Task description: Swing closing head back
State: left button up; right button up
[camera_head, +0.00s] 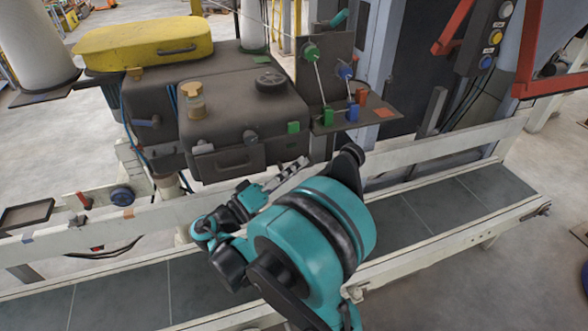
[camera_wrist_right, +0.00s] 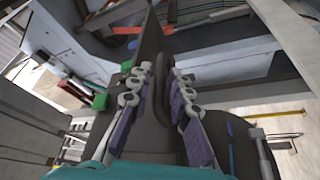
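The closing head (camera_head: 245,115) is the dark grey boxy unit above the conveyor, with a yellow cover (camera_head: 145,45) behind it and a bar handle (camera_head: 240,162) on its front. My right gripper (camera_head: 303,162) is in front of the unit's lower right side, below the green blocks (camera_head: 327,116). In the right wrist view, its two padded fingers (camera_wrist_right: 160,72) stand apart, with a dark curved bar (camera_wrist_right: 160,98) between or behind them. I cannot tell whether they touch it. My right arm hides part of the conveyor. My left gripper is not in view.
The conveyor (camera_head: 440,205) with pale side rails runs below the unit. A panel with coloured knobs (camera_head: 317,62) stands at the unit's right. A button box (camera_head: 492,38) and red bars (camera_head: 455,25) are at upper right. A small dark tray (camera_head: 27,214) is at left.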

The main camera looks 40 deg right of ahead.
grip_shut()
jog(key=w+d+n+t+y, duration=0.1)
jog(key=w+d+t, duration=0.3)
jog(key=d, duration=1.2)
jog(key=w+d+n+t, duration=0.4)
jog(key=w+d, duration=0.6)
jog(key=d, duration=0.6)
jog(key=shift+w+r+t+y, duration=0.2)
jog(key=shift+w+t+y, duration=0.1)
jog(key=shift+t+y, duration=0.15)
jog(key=shift+c, duration=0.3)
grip_release()
jog(key=shift+o, duration=0.3)
jog(key=shift+w+d+f, duration=0.1)
jog(key=shift+w+f, duration=0.05)
